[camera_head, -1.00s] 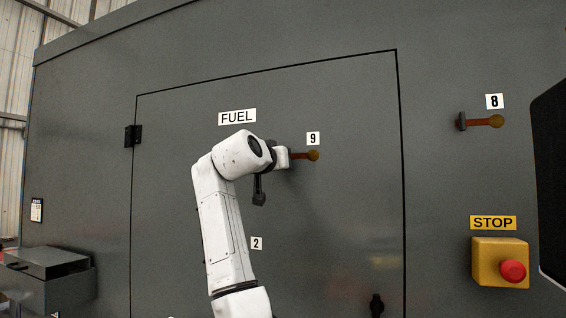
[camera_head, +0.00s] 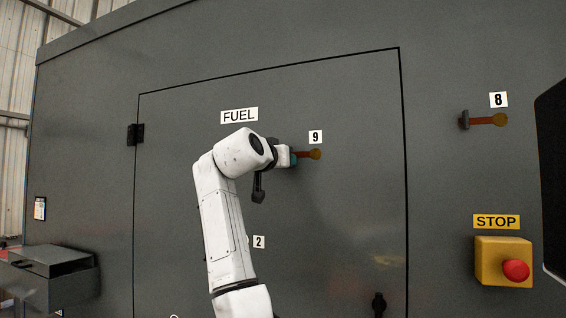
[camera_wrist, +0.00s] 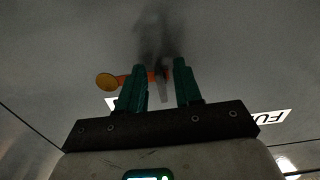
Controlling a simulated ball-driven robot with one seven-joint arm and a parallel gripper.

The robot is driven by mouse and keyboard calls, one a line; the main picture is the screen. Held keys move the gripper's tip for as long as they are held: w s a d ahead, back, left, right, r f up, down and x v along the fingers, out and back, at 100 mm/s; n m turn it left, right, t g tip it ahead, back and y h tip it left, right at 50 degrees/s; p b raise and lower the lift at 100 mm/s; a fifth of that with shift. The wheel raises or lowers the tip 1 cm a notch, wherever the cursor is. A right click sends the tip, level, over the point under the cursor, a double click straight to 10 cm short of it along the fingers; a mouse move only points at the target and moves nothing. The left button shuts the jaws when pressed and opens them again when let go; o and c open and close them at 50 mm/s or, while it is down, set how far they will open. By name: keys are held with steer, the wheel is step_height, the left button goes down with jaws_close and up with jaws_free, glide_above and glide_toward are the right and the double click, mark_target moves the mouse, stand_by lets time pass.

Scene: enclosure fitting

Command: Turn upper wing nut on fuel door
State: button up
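The upper wing nut is on the grey fuel door (camera_head: 330,230), just below the label 9. Its orange arm with a round end (camera_head: 314,154) points right in the head view. In the wrist view the orange round end (camera_wrist: 107,82) lies left of my gripper, and the grey wing (camera_wrist: 164,84) stands between the fingers. My gripper (camera_wrist: 162,85) is open, with its two green fingers on either side of the grey wing. A gap shows beside the wing, and I cannot tell whether either finger touches it. In the head view my gripper (camera_head: 295,158) is mostly hidden by my wrist.
A dark fastener (camera_head: 378,305) sits low on the door, and another orange-armed one (camera_head: 488,120) is by label 8. A yellow box with a red stop button (camera_head: 515,270) is at right. A grey open box (camera_head: 52,270) is at lower left. The panel between is flat and clear.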

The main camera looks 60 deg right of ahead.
steer(key=a+b, duration=0.3)
steer(key=a, duration=0.7)
steer(key=shift+s+a+b, duration=0.35)
steer(key=shift+s+b, duration=0.05)
steer(key=shift+s, duration=0.05)
steer(key=shift+f, duration=0.1)
